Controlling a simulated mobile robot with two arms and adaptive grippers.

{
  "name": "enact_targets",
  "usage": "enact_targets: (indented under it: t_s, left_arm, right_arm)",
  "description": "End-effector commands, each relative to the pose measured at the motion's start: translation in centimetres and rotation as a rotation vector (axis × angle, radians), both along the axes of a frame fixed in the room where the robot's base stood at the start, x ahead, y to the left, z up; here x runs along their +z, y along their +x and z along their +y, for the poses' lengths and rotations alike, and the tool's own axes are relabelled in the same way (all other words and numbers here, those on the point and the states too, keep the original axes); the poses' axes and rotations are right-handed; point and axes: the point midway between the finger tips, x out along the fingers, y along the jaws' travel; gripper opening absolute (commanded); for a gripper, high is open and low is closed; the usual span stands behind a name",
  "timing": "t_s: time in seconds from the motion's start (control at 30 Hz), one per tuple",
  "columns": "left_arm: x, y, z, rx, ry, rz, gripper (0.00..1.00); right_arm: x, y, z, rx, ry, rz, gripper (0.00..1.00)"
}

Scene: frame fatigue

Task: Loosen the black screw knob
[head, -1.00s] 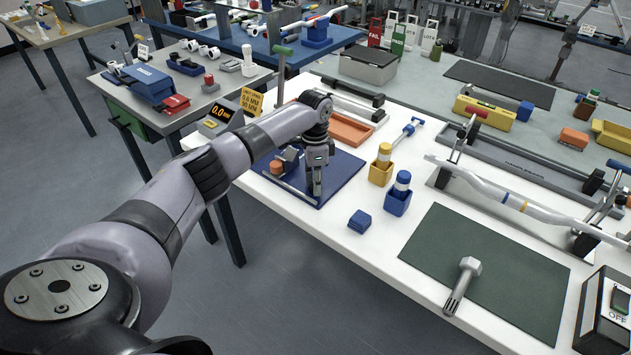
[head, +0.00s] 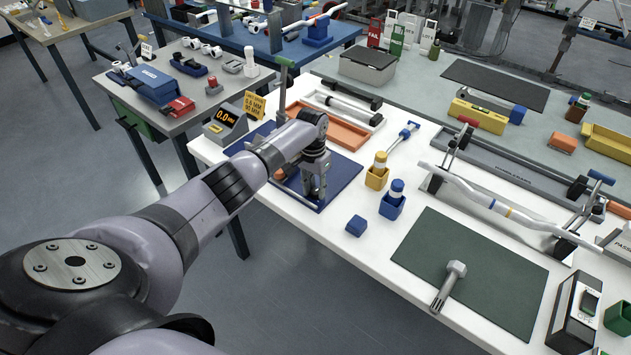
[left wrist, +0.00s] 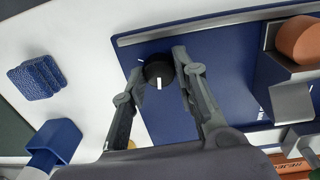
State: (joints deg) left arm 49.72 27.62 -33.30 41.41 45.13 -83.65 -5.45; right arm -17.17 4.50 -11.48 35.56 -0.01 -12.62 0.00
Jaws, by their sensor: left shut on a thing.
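The black screw knob (left wrist: 158,72), round with a white pointer line, shows in the left wrist view over a blue base plate (left wrist: 225,75). White tick marks are printed on the plate near it. My left gripper (left wrist: 160,66) has one finger on each side of the knob and is shut on it. In the head view my left gripper (head: 314,192) points down at the blue plate (head: 347,178), and its fingers hide the knob. My right gripper is in neither view.
The white table between is clear.

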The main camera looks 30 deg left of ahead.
Motion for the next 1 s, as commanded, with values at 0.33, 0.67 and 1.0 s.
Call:
enact_targets:
  t_s: [0.33, 0.67, 1.0]
  left_arm:
    - [0.2, 0.1, 0.1, 0.161, 0.001, -0.003, 0.0]
    - [0.1, 0.1, 0.1, 0.199, 0.001, -0.004, 0.0]
    - [0.2, 0.1, 0.1, 0.199, 0.001, -0.005, 0.31]
  right_arm:
    - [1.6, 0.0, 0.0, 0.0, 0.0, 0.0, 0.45]
    - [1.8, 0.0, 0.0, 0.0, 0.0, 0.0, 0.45]
    - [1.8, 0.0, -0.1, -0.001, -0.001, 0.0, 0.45]
